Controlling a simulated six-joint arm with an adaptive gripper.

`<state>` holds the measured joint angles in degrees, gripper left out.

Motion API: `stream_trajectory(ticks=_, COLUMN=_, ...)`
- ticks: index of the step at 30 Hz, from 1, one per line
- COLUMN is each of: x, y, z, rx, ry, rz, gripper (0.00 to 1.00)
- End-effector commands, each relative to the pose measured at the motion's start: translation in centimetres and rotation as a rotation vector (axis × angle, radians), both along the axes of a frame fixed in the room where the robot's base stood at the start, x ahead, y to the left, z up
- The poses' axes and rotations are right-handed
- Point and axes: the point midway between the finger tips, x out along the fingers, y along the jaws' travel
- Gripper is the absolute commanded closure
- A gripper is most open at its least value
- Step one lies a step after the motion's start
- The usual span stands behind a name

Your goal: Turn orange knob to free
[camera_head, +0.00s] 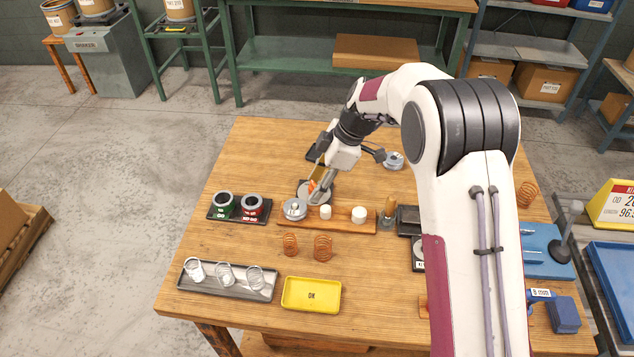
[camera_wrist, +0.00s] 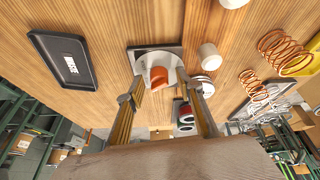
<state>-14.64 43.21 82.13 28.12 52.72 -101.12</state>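The orange knob (camera_wrist: 158,76) stands on a pale grey round dial (camera_wrist: 145,62) on a dark square base (camera_wrist: 172,48). In the head view the orange knob (camera_head: 311,187) is a small patch, partly hidden by my gripper (camera_head: 319,187). In the wrist view my gripper (camera_wrist: 162,95) is open, with one finger on each side of the knob and a gap on both sides. I cannot tell whether the fingertips are level with the knob or still above it. Markings on the dial are not readable.
A wooden strip (camera_head: 342,228) with a metal disc (camera_head: 294,209) and white cylinders (camera_head: 358,214) lies just in front. Copper springs (camera_head: 323,248), a yellow tray (camera_head: 311,294) and a grey tray (camera_head: 253,290) are nearer. A black tray (camera_wrist: 64,58) lies beside the dial.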

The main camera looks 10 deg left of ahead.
Motion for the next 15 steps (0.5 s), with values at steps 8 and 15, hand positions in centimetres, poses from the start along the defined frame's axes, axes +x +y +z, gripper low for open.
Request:
stream_trajectory(ticks=8, x=0.05, y=0.01, z=0.04, rx=0.000, ry=-0.001, rz=-0.002, gripper=0.64)
stream_trajectory(ticks=15, x=0.02, y=0.03, z=0.09, rx=0.000, ry=-0.003, rz=-0.037, gripper=0.64)
